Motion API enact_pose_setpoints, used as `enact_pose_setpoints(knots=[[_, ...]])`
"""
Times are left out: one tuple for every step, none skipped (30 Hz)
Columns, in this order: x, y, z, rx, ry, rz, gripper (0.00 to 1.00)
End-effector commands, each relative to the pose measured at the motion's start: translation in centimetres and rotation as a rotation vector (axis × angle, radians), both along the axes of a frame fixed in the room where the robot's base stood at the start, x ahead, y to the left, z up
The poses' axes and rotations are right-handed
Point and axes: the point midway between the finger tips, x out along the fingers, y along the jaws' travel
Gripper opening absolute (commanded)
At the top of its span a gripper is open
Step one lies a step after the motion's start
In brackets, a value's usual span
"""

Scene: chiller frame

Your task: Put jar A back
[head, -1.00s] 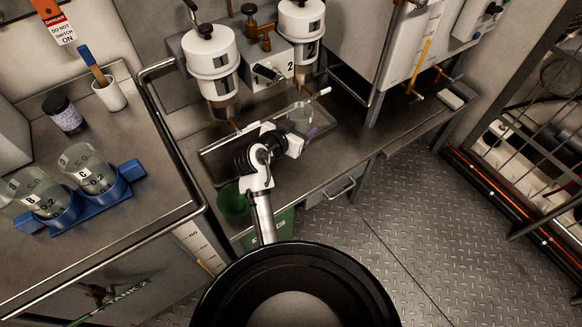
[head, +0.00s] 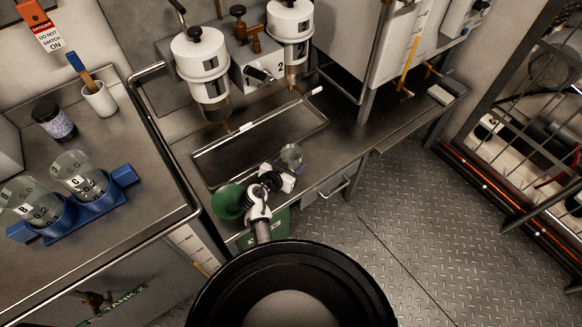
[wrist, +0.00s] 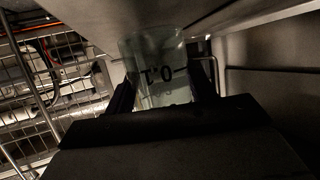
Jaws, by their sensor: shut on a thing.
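My gripper (head: 283,172) is shut on a clear glass jar (head: 292,154). It holds the jar near the front edge of the steel bench, right of the green bin. In the wrist view the jar (wrist: 158,55) is between the two dark fingers, with dark marking on its side; its letter cannot be read. Jar B (head: 32,199) and jar C (head: 84,177) stand in blue holders on the left counter. The blue rack (head: 122,177) ends in a block at its right. No empty holder is visible.
A shallow tray (head: 213,180) lies under dispensers 1 (head: 202,62) and 2 (head: 290,27). A dark-lidded container (head: 53,120) and a white cup (head: 99,99) stand behind the rack. A metal rail (head: 160,128) edges the left counter. The floor (head: 400,235) at right is clear.

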Motion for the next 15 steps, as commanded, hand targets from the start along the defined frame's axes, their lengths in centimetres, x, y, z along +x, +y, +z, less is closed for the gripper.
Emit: enact_pose_setpoints(knots=[[0.0,0.0,-0.9,-0.001,0.003,0.001,0.26],[0.0,0.0,-1.2,-0.001,0.002,0.001,0.26],[0.0,0.0,-1.7,-0.002,0.001,0.001,0.26],[0.0,0.0,-1.9,-0.002,0.001,0.001,0.26],[0.0,0.0,-2.0,0.0,0.0,0.0,0.26],[0.0,0.0,-2.1,0.001,0.0,0.0,0.26],[0.0,0.0,-2.1,0.001,-0.001,0.001,0.26],[0.0,0.0,-2.1,0.001,-0.001,0.001,0.26],[0.0,0.0,-2.1,0.001,-0.001,0.001,0.26],[0.0,0.0,-2.1,0.001,-0.001,0.001,0.26],[0.0,0.0,-2.1,0.001,-0.001,0.001,0.26],[0.0,0.0,-2.1,0.001,-0.001,0.001,0.26],[0.0,0.0,-2.1,0.001,0.0,0.0,0.26],[0.0,0.0,-2.2,0.001,0.0,0.0,0.26],[0.0,0.0,-2.4,0.001,0.0,0.0,0.26]])
